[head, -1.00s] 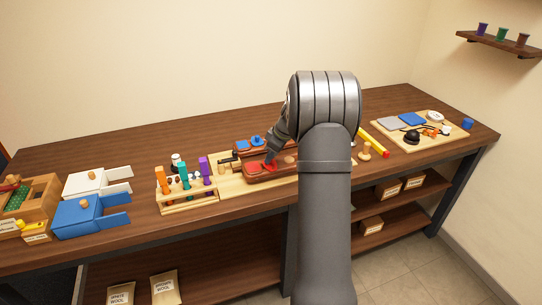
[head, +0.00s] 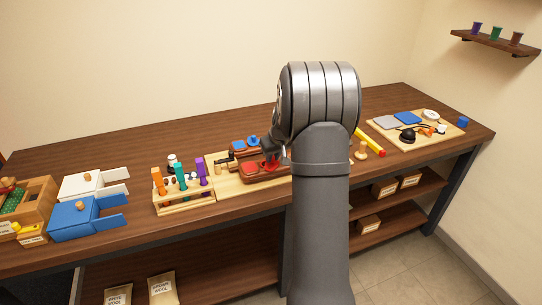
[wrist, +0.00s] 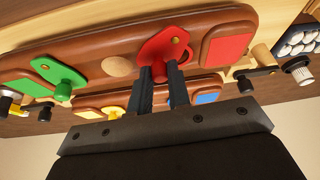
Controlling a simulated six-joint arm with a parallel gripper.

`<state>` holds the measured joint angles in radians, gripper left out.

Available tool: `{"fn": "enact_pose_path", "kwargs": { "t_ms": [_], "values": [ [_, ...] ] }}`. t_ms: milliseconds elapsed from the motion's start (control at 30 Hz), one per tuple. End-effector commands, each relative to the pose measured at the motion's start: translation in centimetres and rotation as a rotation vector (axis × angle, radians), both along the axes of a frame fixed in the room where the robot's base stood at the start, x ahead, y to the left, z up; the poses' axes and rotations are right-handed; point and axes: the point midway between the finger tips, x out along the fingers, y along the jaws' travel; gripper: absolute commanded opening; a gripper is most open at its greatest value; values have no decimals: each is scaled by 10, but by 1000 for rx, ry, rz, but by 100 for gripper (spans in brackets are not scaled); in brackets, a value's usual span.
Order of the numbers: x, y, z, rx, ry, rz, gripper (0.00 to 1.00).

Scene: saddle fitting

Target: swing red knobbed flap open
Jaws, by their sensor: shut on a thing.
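The red knobbed flap (wrist: 165,46) is a rounded plate with a brass-coloured pivot, on a brown wooden board. In the wrist view it stands to the left of a bare red square (wrist: 228,48), which it does not cover.
The same board carries a green knobbed flap (wrist: 57,78) and a round wooden knob (wrist: 117,66). A second board with yellow (wrist: 112,111) and blue (wrist: 207,98) parts lies close by. A rack of coloured pegs (head: 183,199) stands left of the boards.

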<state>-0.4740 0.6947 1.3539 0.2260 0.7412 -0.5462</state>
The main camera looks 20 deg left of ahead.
Motion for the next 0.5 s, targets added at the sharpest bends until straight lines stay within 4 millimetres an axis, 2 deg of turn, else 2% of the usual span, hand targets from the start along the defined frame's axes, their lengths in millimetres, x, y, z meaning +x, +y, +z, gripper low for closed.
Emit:
{"fn": "enact_pose_path", "kwargs": {
  "t_ms": [500],
  "values": [
    [-5,-13,0,-2,-1,-486,0]
  ]
}}
